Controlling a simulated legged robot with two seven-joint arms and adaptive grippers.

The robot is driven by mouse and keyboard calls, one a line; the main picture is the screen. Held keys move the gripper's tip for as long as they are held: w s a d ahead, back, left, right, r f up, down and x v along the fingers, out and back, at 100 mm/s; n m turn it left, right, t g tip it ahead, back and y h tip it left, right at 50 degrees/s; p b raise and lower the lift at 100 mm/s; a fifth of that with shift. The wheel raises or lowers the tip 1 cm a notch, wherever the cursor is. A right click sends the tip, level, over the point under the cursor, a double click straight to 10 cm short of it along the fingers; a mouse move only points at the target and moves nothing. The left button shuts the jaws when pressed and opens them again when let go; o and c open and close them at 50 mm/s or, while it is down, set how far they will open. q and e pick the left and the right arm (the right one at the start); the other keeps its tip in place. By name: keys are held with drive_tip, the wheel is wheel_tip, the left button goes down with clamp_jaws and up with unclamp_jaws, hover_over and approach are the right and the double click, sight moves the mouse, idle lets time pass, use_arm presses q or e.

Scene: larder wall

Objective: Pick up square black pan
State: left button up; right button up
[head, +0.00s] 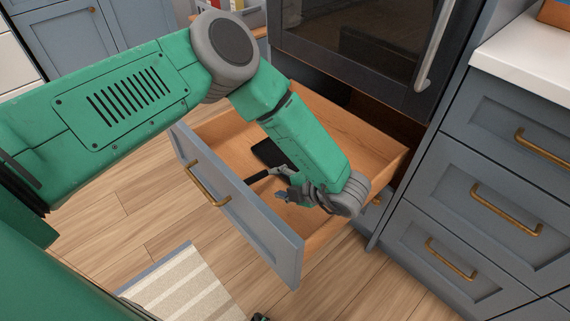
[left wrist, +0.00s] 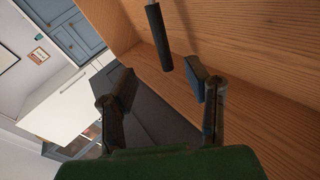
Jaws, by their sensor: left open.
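The black pan (head: 268,152) lies in the open drawer, partly hidden behind my left gripper and forearm. A dark handle (head: 257,177) sticks out near it toward the drawer front. In the left wrist view, a black grip on a metal stem (left wrist: 162,45) shows just beyond the fingers; the pan's body is not clear there. My left gripper (head: 280,186) is inside the drawer, close to the handle. Its two fingers (left wrist: 165,90) are spread in the wrist view, with nothing held between them.
The wooden drawer (head: 225,122) has a grey front with a brass pull (head: 207,186). Its walls stand close around my gripper. An oven (head: 365,40) is above it. Closed grey drawers (head: 480,205) stand to the right. A striped rug (head: 190,285) lies on the floor.

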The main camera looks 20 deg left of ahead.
sight(256, 180)
use_arm(q)
drive_tip(key=b+x, duration=0.1)
drive_tip(key=x, duration=0.2)
drive_tip(key=shift+a+f, duration=0.25)
drive_tip(key=shift+f, duration=0.05)
drive_tip(key=x, duration=0.3)
drive_tip(key=shift+a, duration=0.35)
drive_tip(key=shift+a+f+b, duration=0.15)
drive_tip(key=shift+a+b, duration=0.15)
drive_tip(key=shift+b, duration=0.1)
drive_tip(key=shift+w+a+f, duration=0.15)
drive_tip(key=shift+a+f, duration=0.05)
drive_tip(key=shift+f, duration=0.05)
drive_tip(key=shift+w+a+f+b, duration=0.35)
drive_tip(key=shift+a+f+b, duration=0.35)
drive_tip(key=shift+b, duration=0.3)
drive_tip(key=shift+w+a+f, duration=0.2)
drive_tip(key=shift+a+f, duration=0.1)
drive_tip(key=shift+a, duration=0.45)
clamp_jaws()
